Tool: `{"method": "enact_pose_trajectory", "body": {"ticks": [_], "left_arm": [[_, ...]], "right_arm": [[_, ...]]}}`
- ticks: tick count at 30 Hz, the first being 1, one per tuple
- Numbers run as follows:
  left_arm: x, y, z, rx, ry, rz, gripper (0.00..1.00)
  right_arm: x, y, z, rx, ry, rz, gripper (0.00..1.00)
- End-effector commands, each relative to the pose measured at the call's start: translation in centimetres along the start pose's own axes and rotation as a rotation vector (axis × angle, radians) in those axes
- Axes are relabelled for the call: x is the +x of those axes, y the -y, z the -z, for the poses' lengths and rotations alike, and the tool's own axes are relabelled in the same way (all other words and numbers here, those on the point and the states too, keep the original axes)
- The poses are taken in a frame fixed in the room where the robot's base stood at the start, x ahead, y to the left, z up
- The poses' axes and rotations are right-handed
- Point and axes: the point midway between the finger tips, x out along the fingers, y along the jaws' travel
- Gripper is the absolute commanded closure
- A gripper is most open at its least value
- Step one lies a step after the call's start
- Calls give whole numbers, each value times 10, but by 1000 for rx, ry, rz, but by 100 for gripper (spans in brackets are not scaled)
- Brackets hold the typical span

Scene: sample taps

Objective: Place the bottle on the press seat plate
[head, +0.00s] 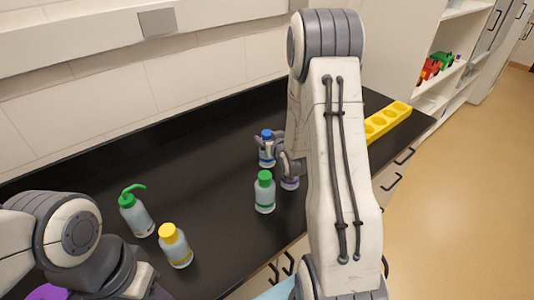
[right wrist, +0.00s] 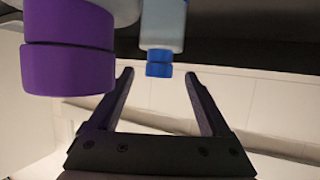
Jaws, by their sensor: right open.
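A bottle with a blue cap (head: 267,134) stands on the black bench in the head view. My right gripper (head: 268,144) is open at this bottle, with its fingers close to the neck. In the right wrist view the picture is upside down: the blue cap (right wrist: 159,69) shows between and beyond the open fingertips (right wrist: 159,76). I cannot tell whether the fingers touch it. A purple-capped bottle (right wrist: 68,55) is large and near at the left there; it is partly hidden by my arm in the head view (head: 290,183). I cannot make out the press seat plate. My left gripper is not visible.
A green-capped bottle (head: 264,194) stands in front of my right gripper. A green-spouted wash bottle (head: 136,215) and a yellow-capped bottle (head: 175,247) stand at left. A yellow holed rack (head: 387,120) lies at the bench's right end. The bench's back left (head: 110,165) is clear.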

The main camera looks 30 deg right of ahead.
Motion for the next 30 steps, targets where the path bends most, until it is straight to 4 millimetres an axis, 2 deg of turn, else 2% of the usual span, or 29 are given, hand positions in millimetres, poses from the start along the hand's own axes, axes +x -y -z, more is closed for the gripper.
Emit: {"method": "enact_pose_trajectory", "body": {"ticks": [3,9,17,21,23,24,30], "left_arm": [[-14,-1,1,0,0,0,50],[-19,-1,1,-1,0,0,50],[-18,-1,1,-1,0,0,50],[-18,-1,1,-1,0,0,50],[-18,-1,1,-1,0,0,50],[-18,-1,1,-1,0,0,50],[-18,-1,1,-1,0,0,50]], "right_arm": [[16,0,4,0,2,1,19],[38,-1,2,0,1,0,19],[41,-1,1,0,0,0,19],[41,-1,1,0,0,0,72],[41,-1,1,0,0,0,95],[41,-1,1,0,0,0,100],[41,-1,1,0,0,0,100]]}}
